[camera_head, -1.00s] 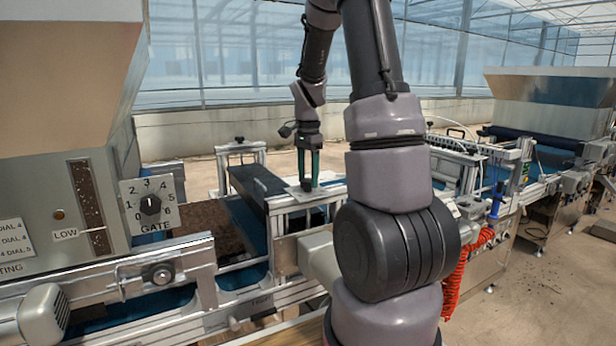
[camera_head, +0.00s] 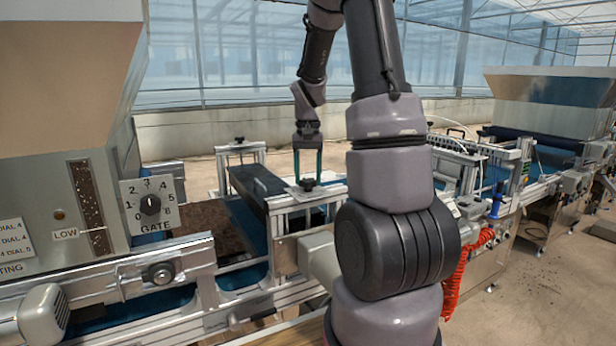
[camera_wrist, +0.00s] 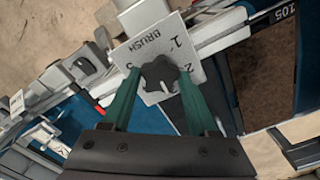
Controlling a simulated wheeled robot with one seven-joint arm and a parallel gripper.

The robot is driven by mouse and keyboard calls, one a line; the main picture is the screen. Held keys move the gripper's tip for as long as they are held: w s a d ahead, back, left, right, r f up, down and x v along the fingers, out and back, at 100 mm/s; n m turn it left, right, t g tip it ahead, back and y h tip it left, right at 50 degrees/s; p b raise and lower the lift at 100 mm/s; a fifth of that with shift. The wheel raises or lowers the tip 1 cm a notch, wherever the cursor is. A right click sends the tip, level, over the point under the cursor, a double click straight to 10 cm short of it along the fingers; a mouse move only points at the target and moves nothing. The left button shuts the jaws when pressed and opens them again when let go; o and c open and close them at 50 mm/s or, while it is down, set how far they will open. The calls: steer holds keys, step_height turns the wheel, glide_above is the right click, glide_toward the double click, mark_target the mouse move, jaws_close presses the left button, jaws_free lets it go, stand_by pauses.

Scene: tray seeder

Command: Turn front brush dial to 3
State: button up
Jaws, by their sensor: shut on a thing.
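The front brush dial is a dark lobed knob (camera_wrist: 160,72) on a pale plate (camera_wrist: 153,30) lettered BRUSH, with 1 and 2 readable in the wrist view. Another figure at the plate's left is partly hidden by a finger. A white mark on the knob points toward the bottom of the wrist view, toward my wrist. My gripper (camera_wrist: 160,78) has one green finger on each side of the knob and is shut on it. In the head view, my gripper (camera_head: 308,181) points down at the knob, on top of the frame over the conveyor.
A separate GATE dial (camera_head: 150,205) is on the hopper at the left. A red coiled hose (camera_head: 468,262) hangs at the right, behind my arm.

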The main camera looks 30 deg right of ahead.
mark_target(308, 180)
steer(key=shift+n, duration=0.4)
steer(key=shift+w, duration=0.1)
steer(key=o, duration=1.4)
step_height(308, 180, up, 11)
steer(key=shift+f, duration=0.1)
steer(key=s+a+r+t, duration=0.2)
steer(key=s+a+r, duration=0.1)
steer(key=s, duration=0.3)
steer(key=s+a+r+n+t+y, duration=0.1)
steer(key=s+a+r+t, duration=0.1)
steer(key=s+a, duration=0.4)
steer(key=s+a+r+t+y, duration=0.1)
steer(key=s+a+r+t, duration=0.2)
steer(key=s, duration=0.4)
steer(key=shift+s+a+r, duration=0.15)
steer(key=shift+a, duration=0.2)
steer(key=shift+s+a+r, duration=0.15)
steer(key=shift+a, duration=0.2)
